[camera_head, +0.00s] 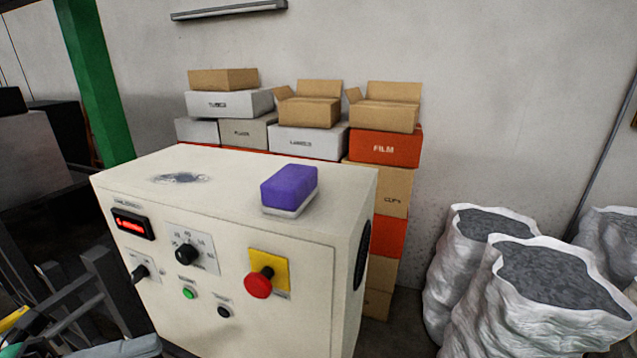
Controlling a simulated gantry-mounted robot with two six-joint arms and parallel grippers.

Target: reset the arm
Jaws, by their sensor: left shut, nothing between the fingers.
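The gripper is shut and empty, apart from the things on the cabinet top. My right gripper is not in view. No blue cable shows in this view.
On the cabinet top lie a purple and white sponge block (289,188) and a grey smudge (180,178). Its front has a red button (259,284), knobs and a lit display (133,224). Stacked boxes (385,147) stand behind; filled white sacks (540,300) stand right.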

